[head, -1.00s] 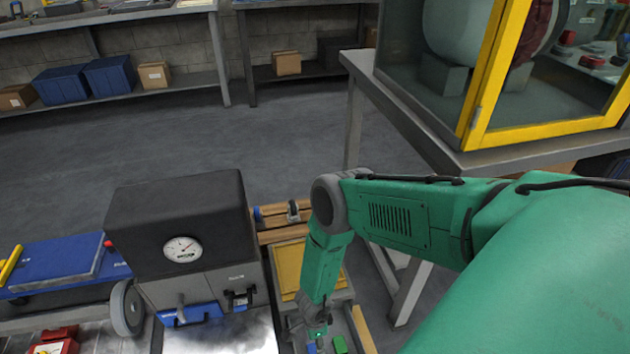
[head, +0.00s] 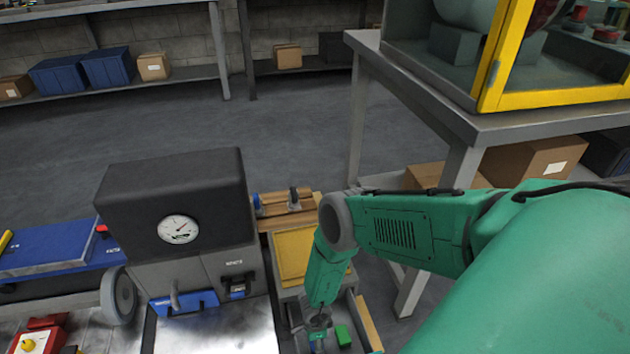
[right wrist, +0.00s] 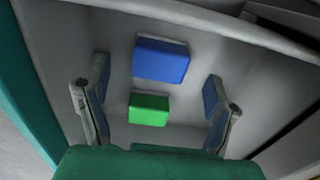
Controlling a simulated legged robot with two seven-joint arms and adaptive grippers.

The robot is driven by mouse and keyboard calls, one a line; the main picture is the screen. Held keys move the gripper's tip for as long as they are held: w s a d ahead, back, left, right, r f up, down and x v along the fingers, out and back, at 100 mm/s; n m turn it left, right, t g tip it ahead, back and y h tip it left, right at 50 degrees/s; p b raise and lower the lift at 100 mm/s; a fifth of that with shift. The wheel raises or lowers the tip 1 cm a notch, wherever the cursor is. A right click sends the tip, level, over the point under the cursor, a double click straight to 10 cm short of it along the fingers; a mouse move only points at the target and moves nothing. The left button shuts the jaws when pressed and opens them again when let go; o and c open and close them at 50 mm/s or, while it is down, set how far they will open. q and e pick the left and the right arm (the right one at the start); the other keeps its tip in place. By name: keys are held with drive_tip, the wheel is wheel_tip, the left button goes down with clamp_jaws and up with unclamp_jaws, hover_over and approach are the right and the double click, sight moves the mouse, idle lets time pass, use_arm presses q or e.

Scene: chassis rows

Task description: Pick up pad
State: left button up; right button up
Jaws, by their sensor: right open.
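In the right wrist view, a blue block (right wrist: 161,60) and a green block (right wrist: 149,110) lie on the floor of a grey tray or drawer (right wrist: 215,45). I cannot tell which one is the pad. My right gripper (right wrist: 157,98) is open and empty, its two fingers on either side of the blocks. In the head view the right gripper (head: 318,325) points down into the grey tray, beside the green block (head: 343,335). The blue block is mostly hidden by the gripper there. My left gripper is not in view.
A black-topped machine with a gauge (head: 178,229) stands left of the tray. A yellow panel (head: 293,255) lies behind the tray. A table with a yellow-framed case (head: 490,75) stands at right. A blue board (head: 45,250) is at far left.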

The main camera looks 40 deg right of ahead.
wheel_tip(320, 180, down, 3)
drive_tip(key=shift+d+f+b, duration=0.1)
drive_tip(key=shift+d+b, duration=0.05)
drive_tip(key=shift+b, duration=0.65)
drive_tip(key=shift+d+f, duration=0.1)
drive_tip(key=shift+f, duration=0.25)
drive_tip(key=shift+r, duration=0.1)
drive_tip(key=c, duration=1.3)
drive_tip(key=shift+o, duration=0.2)
drive_tip(key=shift+r, duration=0.1)
wheel_tip(320, 180, up, 10)
drive_tip(key=p, duration=0.7)
drive_tip(key=shift+p, duration=0.4)
